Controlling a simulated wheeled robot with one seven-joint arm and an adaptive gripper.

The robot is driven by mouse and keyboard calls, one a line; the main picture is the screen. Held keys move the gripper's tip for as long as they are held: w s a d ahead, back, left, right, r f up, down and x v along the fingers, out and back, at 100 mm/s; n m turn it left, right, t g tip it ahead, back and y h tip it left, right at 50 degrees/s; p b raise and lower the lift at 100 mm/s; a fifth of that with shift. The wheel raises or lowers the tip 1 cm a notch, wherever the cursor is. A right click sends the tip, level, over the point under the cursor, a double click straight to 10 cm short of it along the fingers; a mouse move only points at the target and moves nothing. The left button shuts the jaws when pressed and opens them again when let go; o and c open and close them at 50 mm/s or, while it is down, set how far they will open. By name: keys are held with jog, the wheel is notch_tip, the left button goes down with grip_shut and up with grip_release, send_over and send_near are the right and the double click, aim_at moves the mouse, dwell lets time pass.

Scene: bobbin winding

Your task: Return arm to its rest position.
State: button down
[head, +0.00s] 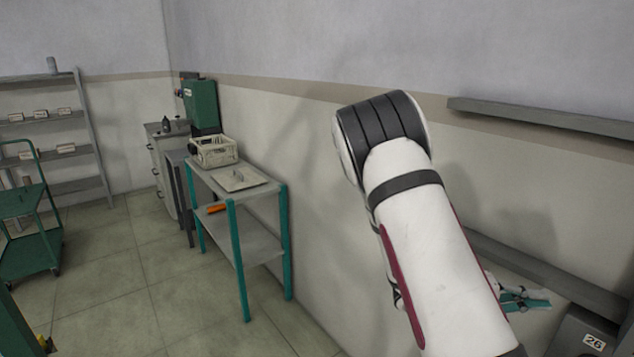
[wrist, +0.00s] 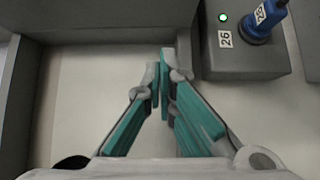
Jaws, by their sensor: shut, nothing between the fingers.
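My arm, white with black bands, stands raised across the right half of the head view. My gripper shows at the lower right of the head view (head: 525,301), partly hidden behind the arm. It also shows in the wrist view (wrist: 162,60), where its teal-padded fingers meet at the tips. It is shut and holds nothing. Its fingertips are beside a grey box (wrist: 245,62) labelled 26, which carries a green light and a blue plug. I cannot tell whether the fingers touch the box.
A grey shelf with teal legs (head: 262,247) stands left of my arm, with a crate (head: 213,152) and a flat tray (head: 238,180) on top. A green cart (head: 30,262) is at the left. A wall ledge (head: 540,115) is at the right. The floor between is clear.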

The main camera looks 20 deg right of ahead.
jog(key=s+a+r+n+t+y, duration=0.1)
jog(key=a+r+t+y, duration=0.3)
jog(key=a, duration=0.7)
jog(key=s+a+r+n+t+y, duration=0.2)
jog(key=s+a+r+t+y, duration=0.2)
jog(key=a, duration=0.7)
jog(key=s+a+r+n+t+y, duration=0.1)
jog(key=s+a+r+t+y, duration=0.1)
jog(key=a+r+t+y, duration=0.2)
jog(key=a+r+y, duration=0.3)
jog(key=a+y, duration=0.1)
jog(key=a, duration=0.3)
jog(key=shift+s+r+n+y, duration=0.15)
jog(key=shift+n+y, duration=0.15)
